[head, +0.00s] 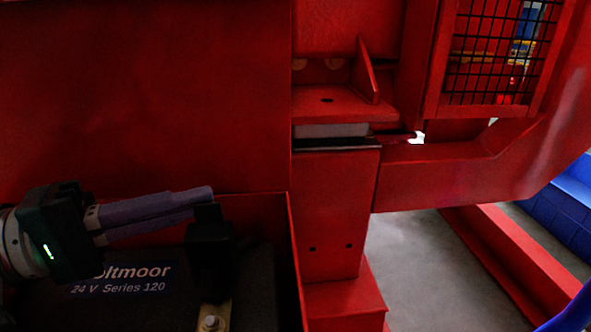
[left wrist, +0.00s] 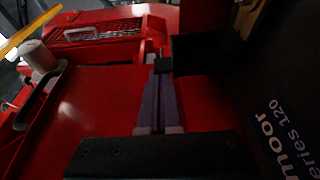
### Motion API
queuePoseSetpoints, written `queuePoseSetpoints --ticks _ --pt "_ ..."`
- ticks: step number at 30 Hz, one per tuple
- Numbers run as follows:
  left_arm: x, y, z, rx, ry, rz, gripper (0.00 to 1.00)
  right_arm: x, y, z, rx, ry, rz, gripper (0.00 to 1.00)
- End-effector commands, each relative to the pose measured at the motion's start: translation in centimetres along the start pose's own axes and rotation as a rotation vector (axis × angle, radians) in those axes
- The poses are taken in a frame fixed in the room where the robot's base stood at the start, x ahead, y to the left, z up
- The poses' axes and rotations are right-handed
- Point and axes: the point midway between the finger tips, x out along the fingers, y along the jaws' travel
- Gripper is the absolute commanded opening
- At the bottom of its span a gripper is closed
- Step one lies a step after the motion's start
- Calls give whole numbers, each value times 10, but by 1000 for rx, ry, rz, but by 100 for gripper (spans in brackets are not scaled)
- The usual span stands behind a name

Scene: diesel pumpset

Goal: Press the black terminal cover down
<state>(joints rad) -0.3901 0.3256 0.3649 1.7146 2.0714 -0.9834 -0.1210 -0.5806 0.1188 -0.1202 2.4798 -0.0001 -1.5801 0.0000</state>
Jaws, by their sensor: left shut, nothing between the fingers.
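The black terminal cover (head: 209,262) stands up from the dark battery top, with a narrower upper part. In the left wrist view the cover (left wrist: 197,47) is dark and hard to outline. My left gripper (head: 208,194) reaches in from the left with its grey-purple fingers shut and empty. Its tips are at the upper end of the cover; I cannot tell whether they touch. In the left wrist view the fingers (left wrist: 160,80) end at the cover's narrow part. My right gripper is not in view.
The battery bears a "24 V Series 120" label (head: 120,279). A brass strap with a bolt (head: 211,322) lies in front of the cover. A red tray wall (head: 294,262) stands close on the right. A tall red panel (head: 145,95) rises behind. Grey floor shows farther right.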

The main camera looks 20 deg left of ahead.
Motion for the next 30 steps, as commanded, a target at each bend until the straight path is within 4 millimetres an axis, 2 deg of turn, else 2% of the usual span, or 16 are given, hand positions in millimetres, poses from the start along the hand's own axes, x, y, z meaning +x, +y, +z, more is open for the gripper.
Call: queuePoseSetpoints --ticks 7,16,30 --pt "-6 8 17 26 2 11 0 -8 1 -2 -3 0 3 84" --pt "-12 8 34 26 1 10 0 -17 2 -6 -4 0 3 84" --pt "-16 6 45 27 0 9 0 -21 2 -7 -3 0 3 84"
